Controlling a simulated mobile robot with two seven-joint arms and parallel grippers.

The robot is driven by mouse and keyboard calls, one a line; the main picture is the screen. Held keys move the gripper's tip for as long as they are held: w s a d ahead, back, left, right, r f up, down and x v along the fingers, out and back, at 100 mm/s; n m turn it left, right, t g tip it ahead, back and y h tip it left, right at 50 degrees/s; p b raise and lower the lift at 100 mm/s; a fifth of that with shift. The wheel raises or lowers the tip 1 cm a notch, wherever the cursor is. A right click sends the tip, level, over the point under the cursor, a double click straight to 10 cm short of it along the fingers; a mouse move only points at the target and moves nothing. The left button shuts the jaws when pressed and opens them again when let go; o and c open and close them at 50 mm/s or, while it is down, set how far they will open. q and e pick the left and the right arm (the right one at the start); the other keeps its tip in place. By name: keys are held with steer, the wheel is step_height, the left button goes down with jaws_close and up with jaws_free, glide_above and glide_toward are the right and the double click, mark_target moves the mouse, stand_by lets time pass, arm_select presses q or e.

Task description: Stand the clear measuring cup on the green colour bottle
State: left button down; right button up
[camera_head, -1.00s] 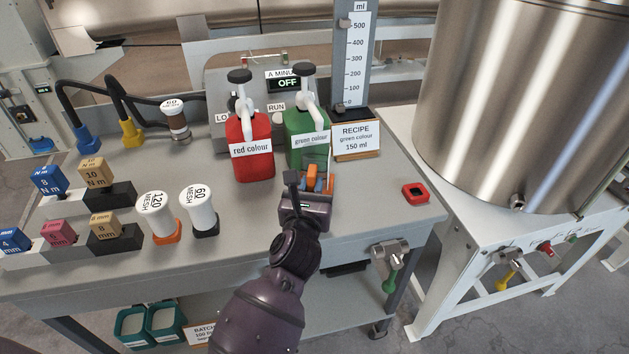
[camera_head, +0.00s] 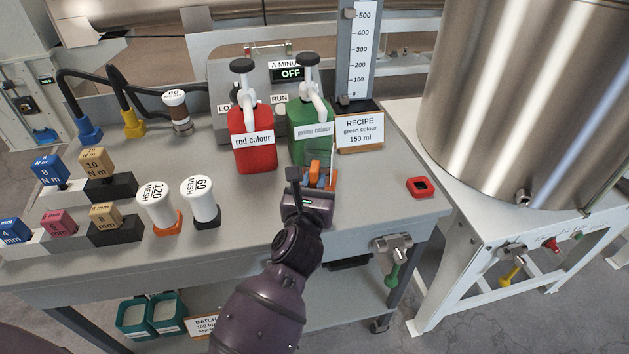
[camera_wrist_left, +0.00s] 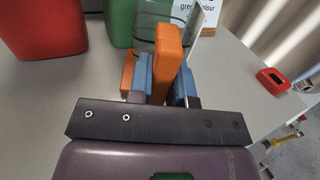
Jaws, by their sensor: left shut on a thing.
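The green colour bottle (camera_head: 303,146) stands upright with a white pump spout and black top at the back of the grey bench. The clear measuring cup (camera_head: 321,158) is faint and see-through, just in front of the bottle's lower part. My left gripper (camera_head: 318,180) is shut on the cup's orange handle, which shows between the blue finger pads in the left wrist view (camera_wrist_left: 162,70). There the cup overlaps the green bottle (camera_wrist_left: 122,22). I cannot tell whether the cup touches the bottle or the bench. My right gripper is not in view.
The red colour bottle (camera_head: 253,155) stands close left of the green one. The recipe card (camera_head: 359,133) and measuring scale (camera_head: 358,55) are to the right. White mesh jars (camera_head: 201,200) stand front left. A red square item (camera_head: 420,187) lies right, with clear bench around it.

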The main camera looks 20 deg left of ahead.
arm_select(q)
steer(key=shift+f, duration=0.3)
steer(key=c, duration=1)
jaws_free()
steer(key=shift+r, duration=0.1)
steer(key=s, duration=0.3)
steer(key=s+d, duration=0.1)
steer(key=s, duration=0.2)
steer(key=shift+d, duration=0.1)
steer(key=shift+s+d, duration=0.15)
steer(key=shift+s, duration=0.55)
